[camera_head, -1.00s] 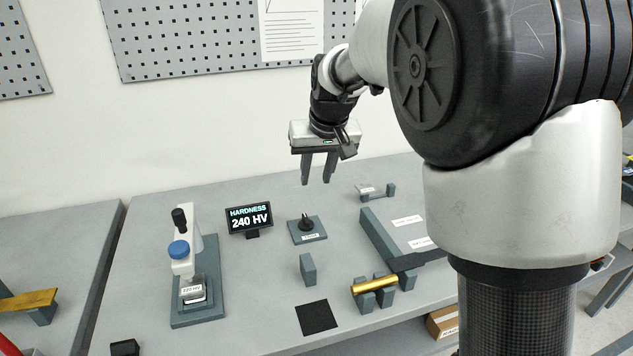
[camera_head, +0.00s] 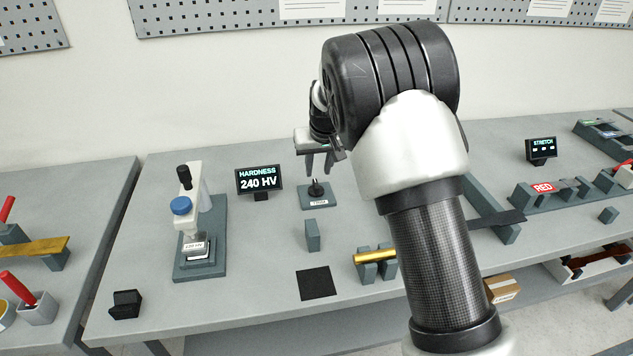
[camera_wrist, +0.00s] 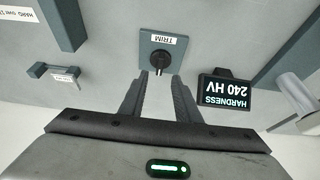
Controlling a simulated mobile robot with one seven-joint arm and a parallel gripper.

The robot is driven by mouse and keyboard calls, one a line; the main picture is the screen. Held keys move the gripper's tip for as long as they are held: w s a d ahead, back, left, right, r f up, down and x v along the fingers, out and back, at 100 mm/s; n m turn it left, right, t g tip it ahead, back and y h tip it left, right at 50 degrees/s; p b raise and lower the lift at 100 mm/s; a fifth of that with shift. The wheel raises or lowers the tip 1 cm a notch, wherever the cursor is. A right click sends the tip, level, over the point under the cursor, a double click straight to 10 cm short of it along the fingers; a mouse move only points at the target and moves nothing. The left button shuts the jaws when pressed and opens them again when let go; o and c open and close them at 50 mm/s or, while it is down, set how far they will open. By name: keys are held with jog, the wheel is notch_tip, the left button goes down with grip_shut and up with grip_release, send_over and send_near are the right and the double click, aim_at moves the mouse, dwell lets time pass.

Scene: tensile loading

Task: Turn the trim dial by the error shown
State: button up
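The trim dial (camera_head: 316,187) is a black knob on a grey square base with a white label on its front edge. In the wrist view the dial (camera_wrist: 160,61) shows just beyond the fingertips, with its label reading TRIM. My gripper (camera_head: 319,172) hangs above the dial with its fingers pointing down. In the wrist view my gripper (camera_wrist: 158,75) is open, with a gap between the fingers and nothing between them. The black hardness display (camera_head: 258,179) reads HARDNESS 240 HV and stands left of the dial. The tester's block (camera_head: 196,247) carries a small label, too blurred to read surely.
The hardness tester (camera_head: 200,225), with a blue knob, stands left of the display. A grey block (camera_head: 312,235), a black mat (camera_head: 316,284) and a brass bar (camera_head: 373,257) on supports lie in front of the dial. A STRETCH display (camera_head: 541,150) stands far right.

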aim_at(316, 183)
jog(key=x, duration=0.7)
jog(key=shift+w+f, duration=0.1)
jog(key=shift+f, duration=0.1)
grip_shut()
